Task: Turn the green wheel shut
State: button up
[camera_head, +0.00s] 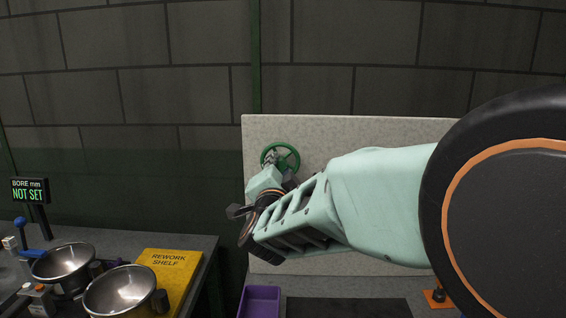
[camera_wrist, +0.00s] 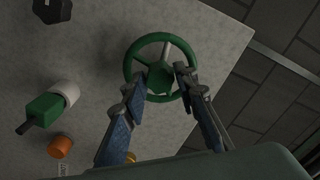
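The green wheel (camera_wrist: 150,37) is a spoked handwheel on the pale speckled board. In the head view the wheel (camera_head: 291,152) stands on the left part of the board, partly behind my wrist. My gripper (camera_wrist: 159,78) is open in front of the wheel. Its two fingers are apart, with the green hub showing between their tips. The left fingertip overlaps the lower left of the rim and the right fingertip overlaps the right side inside the rim. I cannot tell whether either finger touches the wheel.
On the board are a green fitting with a white collar (camera_wrist: 47,106), an orange knob (camera_wrist: 60,146) and a dark knob (camera_wrist: 53,10). At left in the head view, a bench holds metal bowls (camera_head: 120,289) and a yellow rework shelf (camera_head: 172,268). A purple bin (camera_head: 259,301) stands below the board.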

jog(key=o, duration=0.3)
jog(key=shift+s, duration=0.1)
jog(key=shift+s+a+b, duration=0.1)
jog(key=shift+s+b, duration=0.25)
jog(key=shift+s, duration=1.9)
jog(key=shift+s+r, duration=0.1)
jog(key=shift+s, duration=0.1)
send_near(279, 166)
jog(key=s, duration=0.4)
jog(key=shift+w, duration=0.15)
